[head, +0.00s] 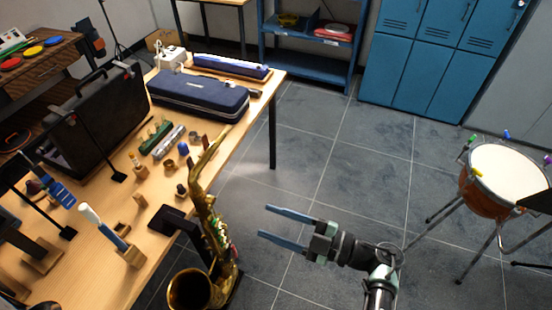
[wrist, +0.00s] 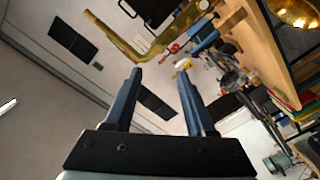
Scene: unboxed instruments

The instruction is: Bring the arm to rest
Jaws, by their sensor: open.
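My gripper (head: 276,226) is open and empty, its two blue fingers apart. In the head view it is held above the grey tiled floor, to the right of the wooden table, and points left toward the saxophone. The fingers (wrist: 159,80) also show in the wrist view with nothing between them. The brass saxophone (head: 212,240) stands upright at the table's right edge in the head view, apart from the fingertips. A brass tube, likely its neck (wrist: 118,38), shows beyond the fingers in the wrist view.
The wooden table (head: 112,278) holds an open black case (head: 105,115), a closed blue case (head: 198,97) and several small items. A drum on legs (head: 508,175) stands at the right. Blue lockers (head: 400,75) and a blue shelf (head: 312,66) stand behind. The middle floor (head: 345,165) is clear.

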